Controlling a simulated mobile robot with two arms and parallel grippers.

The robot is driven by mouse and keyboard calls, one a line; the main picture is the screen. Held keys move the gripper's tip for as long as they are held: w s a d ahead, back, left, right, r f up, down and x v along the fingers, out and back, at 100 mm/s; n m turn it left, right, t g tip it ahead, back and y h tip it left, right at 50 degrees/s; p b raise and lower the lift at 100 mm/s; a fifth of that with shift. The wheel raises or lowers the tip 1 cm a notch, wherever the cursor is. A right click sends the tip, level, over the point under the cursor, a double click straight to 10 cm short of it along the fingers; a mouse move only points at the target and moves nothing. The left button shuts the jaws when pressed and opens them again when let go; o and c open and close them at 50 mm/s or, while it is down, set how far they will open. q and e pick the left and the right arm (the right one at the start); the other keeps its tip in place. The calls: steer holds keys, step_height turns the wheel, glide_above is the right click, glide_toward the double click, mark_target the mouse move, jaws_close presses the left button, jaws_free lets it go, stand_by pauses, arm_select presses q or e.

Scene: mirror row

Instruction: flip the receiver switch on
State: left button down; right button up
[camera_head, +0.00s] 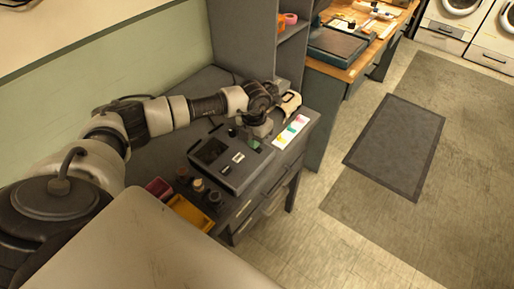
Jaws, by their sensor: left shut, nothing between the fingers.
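A dark grey box-shaped device (238,178), which looks like the receiver, lies on the grey desk. It has a dark recessed panel at its left and small light marks on its top. A switch cannot be made out clearly at this size. My left arm reaches in from the left, and my left gripper (256,137) is shut and empty, pointing down at the device's far right corner. I cannot tell whether the fingertips touch it. The gripper hides part of that corner. My right gripper is not in view.
A card with coloured patches (291,132) lies right of the gripper. A grey shelf (244,40) rises behind. The floor at right is clear around a dark mat (396,147).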

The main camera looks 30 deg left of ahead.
arm_select(q)
steer(key=shift+s+f+b, duration=0.1)
steer(key=shift+f+b, duration=0.25)
steer(key=shift+f, duration=0.1)
steer(key=shift+r, duration=0.15)
steer(key=shift+r+p, duration=0.55)
steer(key=shift+p, duration=0.1)
steer(key=shift+r+p, duration=1.9)
steer(key=shift+r, duration=1)
steer(key=shift+f, duration=0.1)
